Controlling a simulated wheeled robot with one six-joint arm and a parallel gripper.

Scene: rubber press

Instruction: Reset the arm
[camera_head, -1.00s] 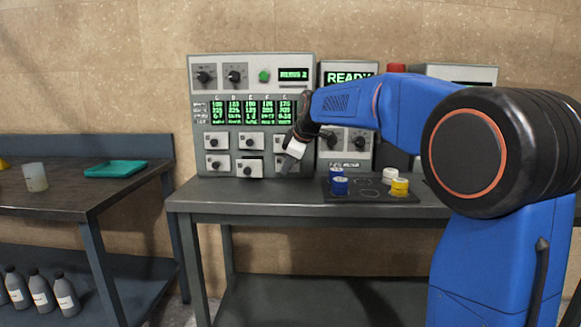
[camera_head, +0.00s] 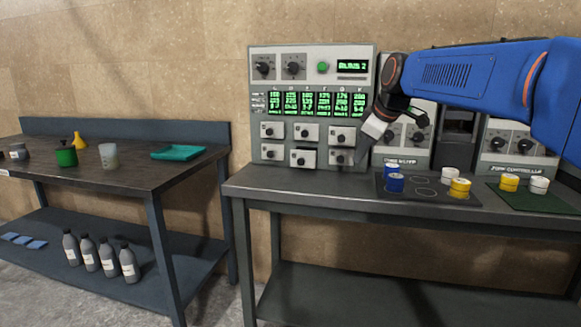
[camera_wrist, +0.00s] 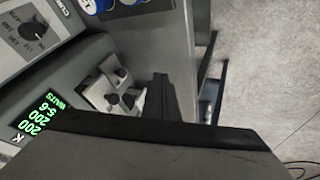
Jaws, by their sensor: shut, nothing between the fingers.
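My blue arm (camera_head: 455,75) reaches in from the right in the head view. My gripper (camera_head: 366,145) hangs in front of the lower right part of the large grey control panel (camera_head: 262,105), pointing down and left. It is shut and empty. In the wrist view the dark gripper (camera_wrist: 160,100) is seen close up, beside panel knobs and a green readout (camera_wrist: 40,118). The gripper partly hides the lower right knob modules (camera_head: 342,157). I cannot tell whether it touches the panel.
A black tray (camera_head: 425,199) with blue, white and yellow pots stands right of the panel, with a green mat (camera_head: 540,203) beyond it. More control boxes (camera_head: 510,140) stand behind.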

